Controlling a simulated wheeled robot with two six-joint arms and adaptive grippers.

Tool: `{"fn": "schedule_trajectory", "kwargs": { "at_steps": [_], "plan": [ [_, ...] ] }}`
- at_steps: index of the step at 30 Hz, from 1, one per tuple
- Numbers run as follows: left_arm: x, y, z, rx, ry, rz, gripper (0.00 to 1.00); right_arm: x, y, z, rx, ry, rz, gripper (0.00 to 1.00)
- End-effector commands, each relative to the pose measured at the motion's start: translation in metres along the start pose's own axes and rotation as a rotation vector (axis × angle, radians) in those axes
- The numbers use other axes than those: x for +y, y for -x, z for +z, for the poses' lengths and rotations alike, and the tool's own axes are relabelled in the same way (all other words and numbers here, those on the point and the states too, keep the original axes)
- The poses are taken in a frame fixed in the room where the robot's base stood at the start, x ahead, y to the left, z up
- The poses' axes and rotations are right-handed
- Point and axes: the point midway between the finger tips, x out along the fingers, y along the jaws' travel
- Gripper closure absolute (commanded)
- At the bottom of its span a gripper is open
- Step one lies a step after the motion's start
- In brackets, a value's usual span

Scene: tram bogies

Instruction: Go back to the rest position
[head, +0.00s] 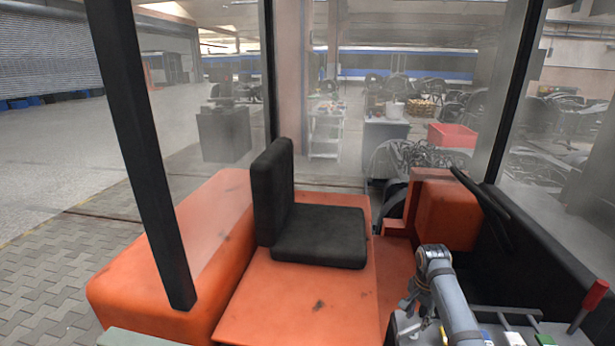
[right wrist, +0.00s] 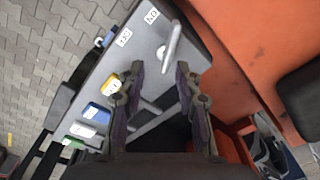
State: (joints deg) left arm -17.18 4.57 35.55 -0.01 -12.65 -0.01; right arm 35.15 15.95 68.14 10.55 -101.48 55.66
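My right gripper (right wrist: 160,70) is open in the right wrist view, with its two dark fingers apart and nothing held between them. Ahead of the fingertips is a grey control panel (right wrist: 200,35) with a pale lever handle (right wrist: 171,45). The handle appears clear of the fingers, though the exact gap is hard to tell. My left gripper is not in view.
The panel also carries yellow, blue and green switches (right wrist: 97,113) and a red-knobbed lever (head: 595,293). Dark cab posts (head: 150,170) rise at the left and middle. A red crate (head: 452,135) is outside.

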Motion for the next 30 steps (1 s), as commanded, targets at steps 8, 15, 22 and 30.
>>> {"fn": "schedule_trajectory", "kwargs": {
  "at_steps": [8, 15, 22, 30],
  "plan": [
    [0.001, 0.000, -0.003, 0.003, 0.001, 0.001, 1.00, 0.083, -0.055, 0.119, 0.129, 0.617, -0.055, 0.66],
    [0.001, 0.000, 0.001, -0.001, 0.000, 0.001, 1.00, 0.134, -0.039, 0.175, 0.194, 0.895, -0.093, 0.66],
    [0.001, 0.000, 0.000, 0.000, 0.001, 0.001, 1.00, 0.169, -0.014, 0.208, 0.242, 1.062, -0.115, 0.66],
    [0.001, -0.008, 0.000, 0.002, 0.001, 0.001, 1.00, 0.185, -0.025, 0.221, 0.265, 1.156, -0.116, 0.66]
  ]
}}
